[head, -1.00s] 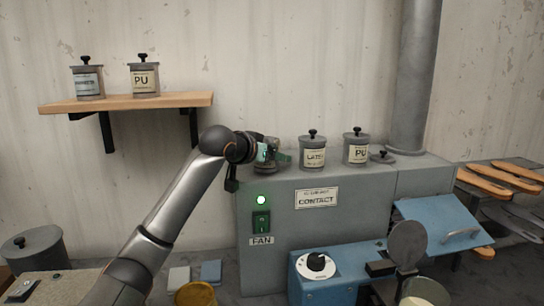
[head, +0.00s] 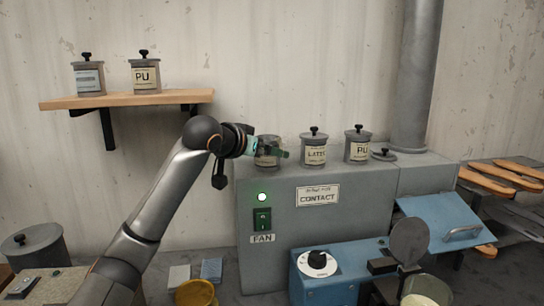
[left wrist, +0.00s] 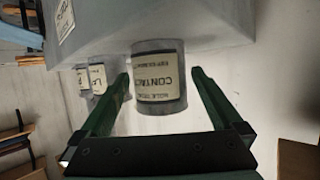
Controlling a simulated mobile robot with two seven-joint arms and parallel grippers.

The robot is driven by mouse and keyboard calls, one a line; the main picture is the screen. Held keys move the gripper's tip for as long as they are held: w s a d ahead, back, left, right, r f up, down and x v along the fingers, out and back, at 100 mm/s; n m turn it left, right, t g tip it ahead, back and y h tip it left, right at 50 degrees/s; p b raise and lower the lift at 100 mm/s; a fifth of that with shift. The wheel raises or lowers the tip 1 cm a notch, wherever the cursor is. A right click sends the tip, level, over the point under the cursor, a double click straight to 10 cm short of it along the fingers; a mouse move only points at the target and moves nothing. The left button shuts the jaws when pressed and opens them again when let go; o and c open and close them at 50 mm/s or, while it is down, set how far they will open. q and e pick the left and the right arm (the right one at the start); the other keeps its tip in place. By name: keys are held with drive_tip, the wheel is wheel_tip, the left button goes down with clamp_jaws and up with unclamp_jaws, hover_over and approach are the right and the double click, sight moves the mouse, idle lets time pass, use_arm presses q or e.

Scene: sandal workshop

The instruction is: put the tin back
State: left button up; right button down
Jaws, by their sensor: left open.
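A grey tin labelled CONTACT (head: 267,161) stands on the left end of the grey cabinet top, partly hidden by my left gripper (head: 284,153). In the left wrist view the tin (left wrist: 158,76) appears upside down, between the two green fingers of my left gripper (left wrist: 160,78). The fingers are open, with a gap visible on each side of the tin. Its top is not clearly visible. A LATEX tin (head: 313,152) and a PU tin (head: 357,148) stand to its right. My right gripper is not seen.
A wooden wall shelf (head: 180,99) at upper left holds a tin with a bluish label (head: 88,78) and another PU tin (head: 145,76); its right end is bare. A loose lid (head: 383,155) lies near the duct (head: 412,80). The cabinet front (head: 320,235) has a CONTACT plate and fan switch.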

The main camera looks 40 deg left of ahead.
use_arm(q)
drive_tip(key=b+v, duration=0.1)
drive_tip(key=v, duration=0.6)
drive_tip(key=shift+s+d+r, duration=0.1)
drive_tip(key=shift+s+r, duration=0.05)
drive_tip(key=shift+s, duration=0.2)
